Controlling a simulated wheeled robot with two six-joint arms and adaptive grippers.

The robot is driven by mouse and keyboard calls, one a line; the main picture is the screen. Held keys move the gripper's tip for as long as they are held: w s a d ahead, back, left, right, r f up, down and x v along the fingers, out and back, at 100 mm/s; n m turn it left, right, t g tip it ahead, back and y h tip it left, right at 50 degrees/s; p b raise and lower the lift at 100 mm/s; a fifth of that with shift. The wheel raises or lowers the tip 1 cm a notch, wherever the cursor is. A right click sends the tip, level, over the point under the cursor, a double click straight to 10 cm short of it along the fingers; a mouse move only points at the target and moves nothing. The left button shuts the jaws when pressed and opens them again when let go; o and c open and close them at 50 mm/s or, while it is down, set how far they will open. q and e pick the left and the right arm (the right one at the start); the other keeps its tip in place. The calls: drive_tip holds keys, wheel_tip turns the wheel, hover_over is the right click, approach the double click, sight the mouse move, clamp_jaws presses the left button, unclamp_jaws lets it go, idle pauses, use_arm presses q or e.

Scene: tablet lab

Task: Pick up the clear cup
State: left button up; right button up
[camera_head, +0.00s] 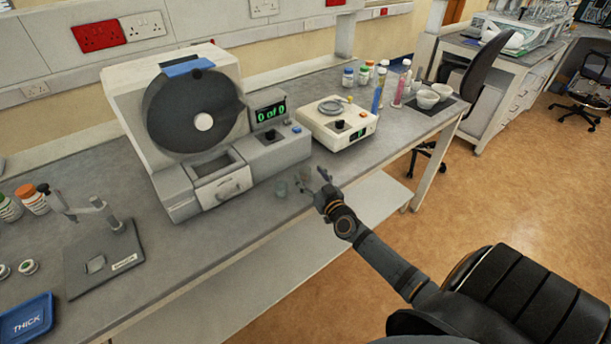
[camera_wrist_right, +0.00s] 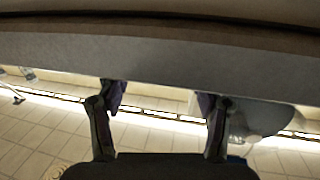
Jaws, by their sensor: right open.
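A small clear cup (camera_head: 281,189) with a greenish tint stands on the grey bench near its front edge, in front of the tablet machine. My right gripper (camera_head: 313,181) is just to the right of the cup at the bench edge, apart from it. In the right wrist view my right gripper (camera_wrist_right: 160,104) has its two fingers spread wide with nothing held between them. The cup cannot be made out clearly in that view. My left gripper is not in view.
The tablet machine (camera_head: 236,176), its display reading "0 of 0", stands behind the cup. A balance (camera_head: 337,127) is to its right, with bottles, tubes and white bowls (camera_head: 427,99) beyond. A stand (camera_head: 103,262) and blue tray (camera_head: 27,318) are left. The bench edge (camera_wrist_right: 160,55) crosses the wrist view.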

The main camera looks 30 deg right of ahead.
sight(305, 170)
drive_tip(key=w, duration=0.3)
drive_tip(key=shift+f, duration=0.1)
drive_tip(key=shift+w, duration=0.35)
drive_tip(key=shift+s, duration=0.15)
drive_tip(key=shift+c, duration=0.9)
drive_tip(key=c, duration=0.7)
drive_tip(key=shift+c, duration=0.2)
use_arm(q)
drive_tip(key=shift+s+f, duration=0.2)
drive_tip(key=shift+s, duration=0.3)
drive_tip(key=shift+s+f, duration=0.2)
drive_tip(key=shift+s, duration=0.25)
